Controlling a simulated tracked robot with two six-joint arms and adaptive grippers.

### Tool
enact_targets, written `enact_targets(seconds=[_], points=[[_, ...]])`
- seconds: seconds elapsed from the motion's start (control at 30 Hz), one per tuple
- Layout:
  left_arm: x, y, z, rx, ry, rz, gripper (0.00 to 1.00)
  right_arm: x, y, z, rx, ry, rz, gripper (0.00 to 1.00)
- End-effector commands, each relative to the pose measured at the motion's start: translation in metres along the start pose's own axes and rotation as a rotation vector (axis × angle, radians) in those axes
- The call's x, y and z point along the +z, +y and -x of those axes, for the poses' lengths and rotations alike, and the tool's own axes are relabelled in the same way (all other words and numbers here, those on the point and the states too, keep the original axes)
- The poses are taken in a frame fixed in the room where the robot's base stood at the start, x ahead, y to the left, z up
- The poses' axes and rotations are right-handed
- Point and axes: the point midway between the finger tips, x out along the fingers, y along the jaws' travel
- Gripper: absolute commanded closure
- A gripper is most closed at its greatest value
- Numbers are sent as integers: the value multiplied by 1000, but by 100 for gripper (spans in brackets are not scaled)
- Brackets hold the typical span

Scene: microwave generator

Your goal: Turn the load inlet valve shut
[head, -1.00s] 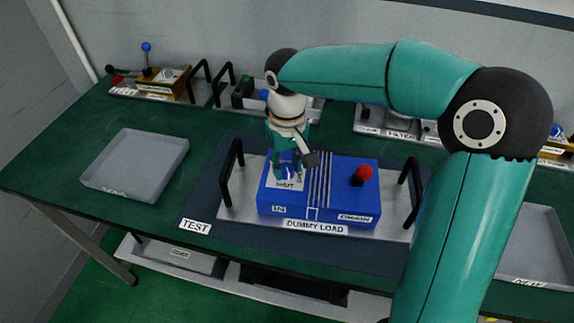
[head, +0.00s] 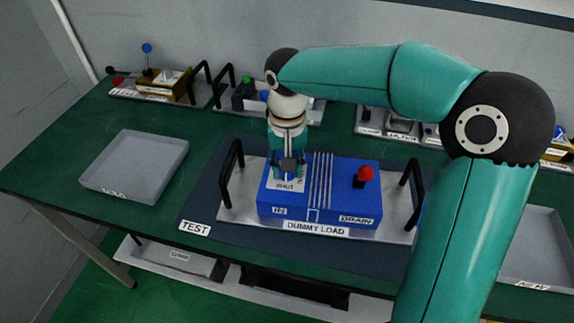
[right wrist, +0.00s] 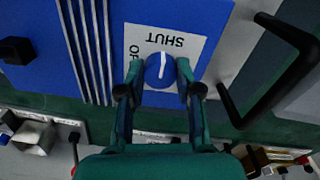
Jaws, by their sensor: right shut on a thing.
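The load inlet valve is a round blue knob (right wrist: 160,71) with a white pointer line, on a white label plate (right wrist: 165,42) of the blue dummy load (head: 335,195). In the right wrist view the line points up, roughly towards the word SHUT. The word at the plate's left is partly hidden. My right gripper (head: 289,172) points down over the plate, and its fingers (right wrist: 160,78) are shut on the knob from both sides. In the head view the gripper hides the knob. My left gripper is not in view.
A red drain knob (head: 365,174) stands on the box's right side. Black handles (head: 232,170) rise at both ends of its metal base. An empty grey tray (head: 135,165) lies to the left. Other modules stand along the table's back.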

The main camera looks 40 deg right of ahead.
Motion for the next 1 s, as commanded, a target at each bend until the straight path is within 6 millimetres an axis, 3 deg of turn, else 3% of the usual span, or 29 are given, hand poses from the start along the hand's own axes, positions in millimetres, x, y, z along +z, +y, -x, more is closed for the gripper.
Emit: enact_targets(seconds=[0.13,0.17,0.3,0.7,0.87,1.0], points=[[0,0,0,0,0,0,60,-1,0,1,-2,3,-2,100],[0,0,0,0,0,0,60,-1,0,1,-2,3,-2,64],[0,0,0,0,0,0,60,0,0,1,-2,2,-1,41],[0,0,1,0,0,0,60,0,0,5,-1,2,0,40],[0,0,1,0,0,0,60,-1,-1,24,-4,5,0,40],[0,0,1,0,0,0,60,-1,-1,51,-5,6,-1,40]])
